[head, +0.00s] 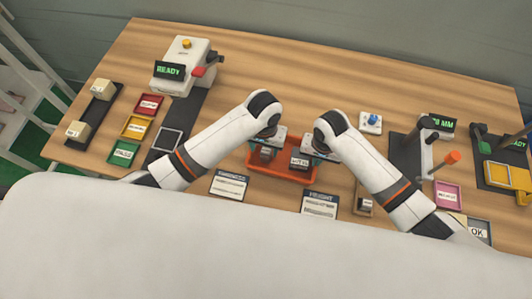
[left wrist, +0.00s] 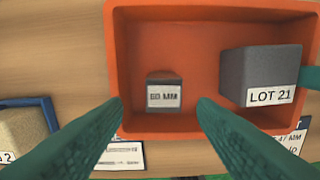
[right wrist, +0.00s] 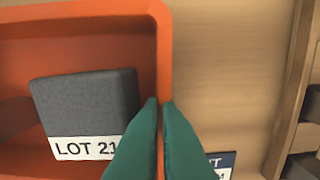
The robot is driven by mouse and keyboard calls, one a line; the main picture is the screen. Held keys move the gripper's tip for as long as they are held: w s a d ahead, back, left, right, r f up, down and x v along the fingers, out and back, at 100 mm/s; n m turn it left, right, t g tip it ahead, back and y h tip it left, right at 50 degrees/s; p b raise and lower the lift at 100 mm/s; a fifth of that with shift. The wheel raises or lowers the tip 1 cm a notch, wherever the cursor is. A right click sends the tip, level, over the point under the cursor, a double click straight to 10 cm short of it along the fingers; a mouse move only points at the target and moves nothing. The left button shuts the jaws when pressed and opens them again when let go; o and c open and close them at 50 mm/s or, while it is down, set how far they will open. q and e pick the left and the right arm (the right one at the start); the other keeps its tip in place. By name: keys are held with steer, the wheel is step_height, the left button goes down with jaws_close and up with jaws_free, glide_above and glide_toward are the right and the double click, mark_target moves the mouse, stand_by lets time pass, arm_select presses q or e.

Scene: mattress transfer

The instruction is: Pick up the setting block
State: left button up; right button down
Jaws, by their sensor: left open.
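The setting block, a small grey block labelled 60 MM (left wrist: 164,80), sits in the left part of an orange tray (left wrist: 205,12). In the head view the block (head: 266,153) is partly covered by my left gripper (head: 266,143). In the left wrist view my left gripper (left wrist: 160,105) is open and empty, its green fingers on either side of the block's near face in the picture. A larger grey block labelled LOT 21 (left wrist: 258,70) lies in the tray's right part. My right gripper (right wrist: 160,105) is shut and empty over the tray's right wall, beside the LOT 21 block (right wrist: 85,100).
Two printed cards (head: 230,186) (head: 320,204) lie in front of the tray. A machine reading READY (head: 182,68) and coloured trays stand at left. A gauge stand (head: 425,155) and a pink tray (head: 447,195) stand at right. The back middle is clear.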

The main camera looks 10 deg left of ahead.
mark_target(266, 150)
arm_select(q)
steer(key=shift+w+d+f, duration=0.1)
steer(key=shift+w+f, duration=0.1)
steer(key=shift+f, duration=1.3)
steer(key=shift+w+d+f, duration=0.1)
steer(key=shift+w+f, duration=0.1)
steer(key=shift+f, duration=1.3)
jaws_close()
